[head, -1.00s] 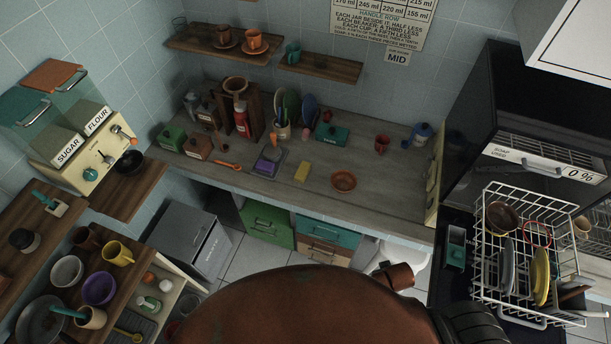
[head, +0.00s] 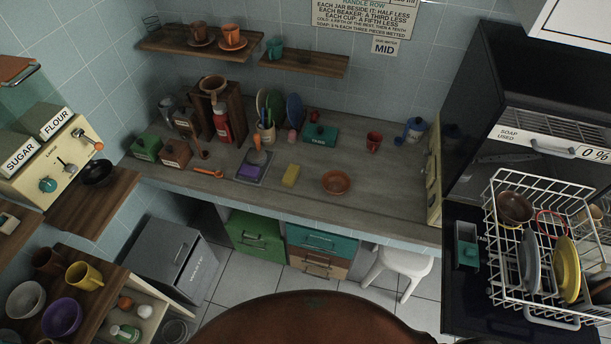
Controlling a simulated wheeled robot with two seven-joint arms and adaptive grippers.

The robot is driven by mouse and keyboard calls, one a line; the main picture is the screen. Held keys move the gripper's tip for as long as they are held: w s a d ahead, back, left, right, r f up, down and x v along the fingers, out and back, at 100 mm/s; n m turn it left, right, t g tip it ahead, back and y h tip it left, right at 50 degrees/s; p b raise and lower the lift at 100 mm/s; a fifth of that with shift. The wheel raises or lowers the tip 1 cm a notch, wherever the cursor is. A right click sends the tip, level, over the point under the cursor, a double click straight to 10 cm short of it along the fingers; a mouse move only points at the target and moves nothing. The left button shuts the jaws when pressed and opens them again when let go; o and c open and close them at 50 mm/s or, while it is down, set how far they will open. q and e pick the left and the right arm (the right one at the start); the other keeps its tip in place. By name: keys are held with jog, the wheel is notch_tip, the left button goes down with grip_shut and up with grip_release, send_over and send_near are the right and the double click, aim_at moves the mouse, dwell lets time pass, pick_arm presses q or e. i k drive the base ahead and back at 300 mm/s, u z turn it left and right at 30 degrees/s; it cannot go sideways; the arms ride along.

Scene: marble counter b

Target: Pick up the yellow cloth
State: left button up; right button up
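A small yellow piece (head: 291,175), which looks like the yellow cloth, lies on the grey counter (head: 390,195) near its front edge. It sits between a purple item on a dark tray (head: 250,170) on its left and an orange-brown bowl (head: 336,183) on its right. Its upper side is uncovered, and nothing of mine touches it. Neither my left nor my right gripper shows in the head view.
Utensils in a holder (head: 266,135), a teal box (head: 321,136) and a red mug (head: 374,142) stand behind. A white stool (head: 397,265) is under the counter's right part. A white dish rack (head: 545,300) is at right. A grey bin (head: 172,262) stands at left.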

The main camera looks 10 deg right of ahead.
aim_at(291, 174)
jog(key=i, duration=0.9)
jog(key=u, duration=0.1)
